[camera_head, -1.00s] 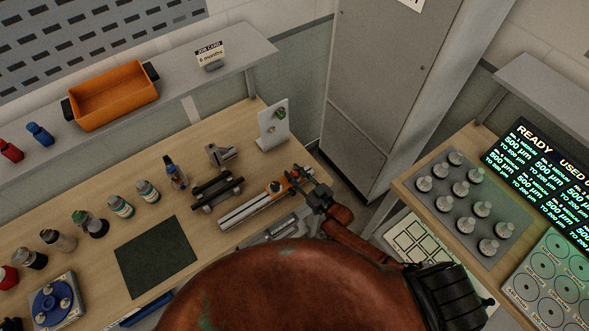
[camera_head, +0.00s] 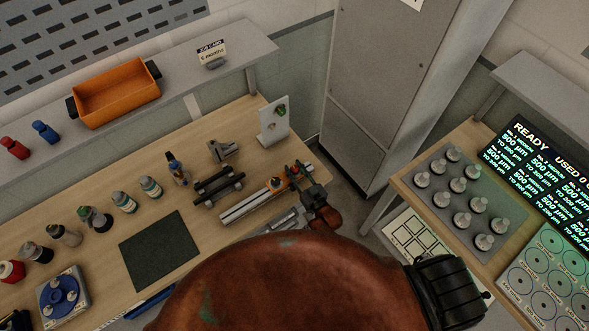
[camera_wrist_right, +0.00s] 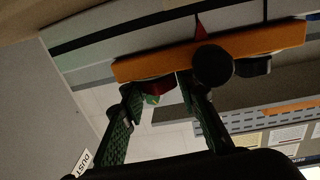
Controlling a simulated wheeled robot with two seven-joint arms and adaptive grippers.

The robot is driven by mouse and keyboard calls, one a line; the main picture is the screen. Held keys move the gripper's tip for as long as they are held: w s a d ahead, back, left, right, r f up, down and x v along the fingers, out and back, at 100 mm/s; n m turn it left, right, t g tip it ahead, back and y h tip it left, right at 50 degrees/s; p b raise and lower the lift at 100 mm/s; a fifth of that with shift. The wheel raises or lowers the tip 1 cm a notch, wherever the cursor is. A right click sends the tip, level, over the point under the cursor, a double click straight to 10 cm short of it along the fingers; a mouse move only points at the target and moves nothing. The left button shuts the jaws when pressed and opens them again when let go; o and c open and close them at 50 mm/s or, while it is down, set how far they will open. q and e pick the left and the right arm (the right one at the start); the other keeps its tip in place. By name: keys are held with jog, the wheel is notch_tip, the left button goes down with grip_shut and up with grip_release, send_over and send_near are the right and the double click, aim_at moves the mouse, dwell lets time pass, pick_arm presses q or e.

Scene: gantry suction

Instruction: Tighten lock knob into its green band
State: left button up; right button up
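My right gripper (camera_head: 305,180) is at that right end. In the right wrist view an orange bar (camera_wrist_right: 270,41) carries a round black knob (camera_wrist_right: 212,67). Below the bar, a red round part (camera_wrist_right: 160,86) with a small green patch (camera_wrist_right: 152,99) shows between my green finger pads. The fingers (camera_wrist_right: 160,88) stand apart; contact cannot be told. Which part is the lock knob is unclear. My left gripper is not in view.
A grey block (camera_head: 222,150), a black-ended fixture (camera_head: 217,187) and a white upright plate (camera_head: 273,121) stand near the rail. A grey tray (camera_head: 460,192) of weights is on the right table.

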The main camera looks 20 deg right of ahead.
jog(key=o, duration=0.4)
jog(key=v, duration=1.2)
